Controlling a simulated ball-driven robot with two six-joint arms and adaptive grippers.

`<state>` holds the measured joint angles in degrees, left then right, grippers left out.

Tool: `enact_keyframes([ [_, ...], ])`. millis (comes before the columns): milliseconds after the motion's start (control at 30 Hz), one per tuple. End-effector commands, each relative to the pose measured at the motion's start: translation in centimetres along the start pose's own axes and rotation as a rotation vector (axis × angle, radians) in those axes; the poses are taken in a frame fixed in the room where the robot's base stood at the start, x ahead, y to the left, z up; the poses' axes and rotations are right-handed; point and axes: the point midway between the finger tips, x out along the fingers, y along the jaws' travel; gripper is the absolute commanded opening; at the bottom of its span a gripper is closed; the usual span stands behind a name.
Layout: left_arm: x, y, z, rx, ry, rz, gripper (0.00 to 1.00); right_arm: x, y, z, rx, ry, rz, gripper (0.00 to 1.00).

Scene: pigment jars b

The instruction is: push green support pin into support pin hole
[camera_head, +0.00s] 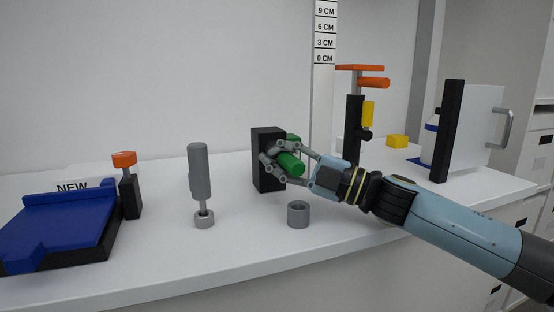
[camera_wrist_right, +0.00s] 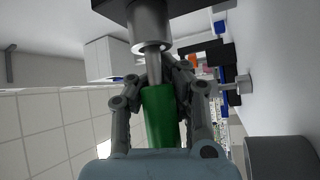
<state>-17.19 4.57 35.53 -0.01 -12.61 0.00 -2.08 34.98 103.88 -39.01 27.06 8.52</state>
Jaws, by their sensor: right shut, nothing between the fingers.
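The green support pin (camera_head: 290,163) lies at the right side of an upright black block (camera_head: 266,165) in the head view, partly covered by my right gripper. A second green patch (camera_head: 293,138) shows just behind the fingers. My right gripper (camera_head: 270,161) is shut with its fingertips close to the block's front face. In the right wrist view a green cylinder (camera_wrist_right: 160,115) shows between the finger linkages, in line with a grey rod (camera_wrist_right: 153,66) and a wider grey cylinder (camera_wrist_right: 148,25). Whether the fingers touch the pin, and the support pin hole itself, I cannot make out. My left gripper is out of view.
A grey ring (camera_head: 298,215) stands below the gripper. A grey handled tool (camera_head: 199,175) stands in a smaller ring (camera_head: 204,219). A blue tray (camera_head: 60,228) is at left, an orange-topped stand (camera_head: 355,130) and white panel (camera_head: 470,128) at right. The front table is clear.

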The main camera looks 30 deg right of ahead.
Motion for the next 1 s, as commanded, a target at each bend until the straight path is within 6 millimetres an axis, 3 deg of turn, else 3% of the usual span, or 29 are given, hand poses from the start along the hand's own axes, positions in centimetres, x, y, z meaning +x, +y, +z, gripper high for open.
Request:
enact_keyframes([
  [67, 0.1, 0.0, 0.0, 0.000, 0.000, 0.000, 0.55, 0.1, 0.1, 0.3, -0.001, -0.004, 0.001, 0.02],
  [333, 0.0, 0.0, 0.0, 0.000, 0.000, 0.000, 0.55, 0.1, 0.0, 0.3, 0.000, -0.006, 0.000, 0.37],
  [667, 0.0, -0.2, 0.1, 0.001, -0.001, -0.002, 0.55, -0.2, 0.0, 0.2, 0.000, -0.004, -0.001, 0.38],
  [1000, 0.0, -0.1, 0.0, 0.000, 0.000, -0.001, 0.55, -4.2, -0.1, 0.2, 0.000, -0.002, -0.007, 0.38],
])
